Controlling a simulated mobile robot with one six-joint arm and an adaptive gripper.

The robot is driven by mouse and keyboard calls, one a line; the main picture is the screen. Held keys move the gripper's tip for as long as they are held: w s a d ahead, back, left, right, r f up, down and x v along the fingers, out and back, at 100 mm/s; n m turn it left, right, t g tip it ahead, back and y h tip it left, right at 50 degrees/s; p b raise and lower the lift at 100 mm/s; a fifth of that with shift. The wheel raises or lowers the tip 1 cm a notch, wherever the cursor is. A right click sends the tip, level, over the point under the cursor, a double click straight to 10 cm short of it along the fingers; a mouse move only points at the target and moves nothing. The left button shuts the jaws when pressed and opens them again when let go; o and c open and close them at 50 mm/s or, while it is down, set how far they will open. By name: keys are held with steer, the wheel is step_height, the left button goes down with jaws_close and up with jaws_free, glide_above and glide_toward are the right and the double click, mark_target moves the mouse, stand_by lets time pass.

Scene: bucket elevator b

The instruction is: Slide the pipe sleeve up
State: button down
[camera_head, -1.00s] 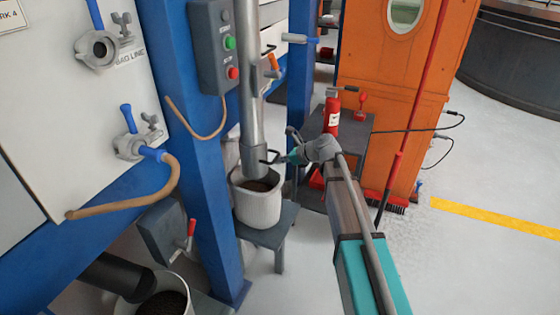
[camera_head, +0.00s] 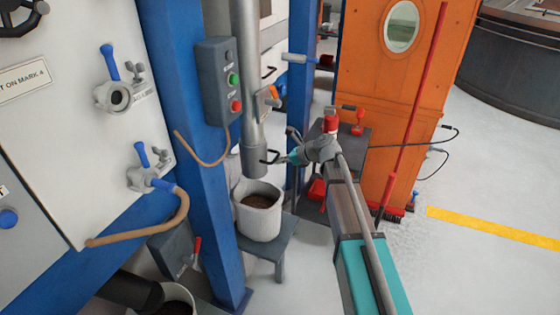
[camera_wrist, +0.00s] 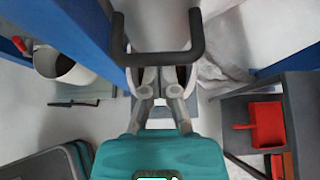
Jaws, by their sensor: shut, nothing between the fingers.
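The grey metal pipe sleeve (camera_head: 255,161) is at the lower end of the vertical pipe (camera_head: 248,60). Its lower end hangs just above the white bucket (camera_head: 259,222). A dark U-shaped handle (camera_head: 272,157) sticks out of the sleeve on the right. My gripper (camera_head: 284,158) is at this handle from the right. In the wrist view the handle (camera_wrist: 158,59) crosses over the fingertips, which lie below its bar. The fingers are shut with nothing between them. Whether they touch the bar is hard to tell.
The bucket holds dark grains and stands on a grey stool (camera_head: 270,243). A blue post (camera_head: 195,160) with a control box (camera_head: 219,80) is left of the pipe. Another blue post (camera_head: 300,95) and a dark table (camera_head: 350,150) are close on the right.

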steer(key=shift+r+p, duration=1.1)
steer(key=shift+r, duration=0.35)
steer(key=shift+f, duration=0.15)
steer(key=shift+f+b, duration=2)
steer(key=shift+b, duration=0.15)
steer(key=p+v, duration=0.5)
steer(key=v, duration=0.5)
steer(key=shift+d, duration=0.35)
steer(key=shift+s+r, duration=0.15)
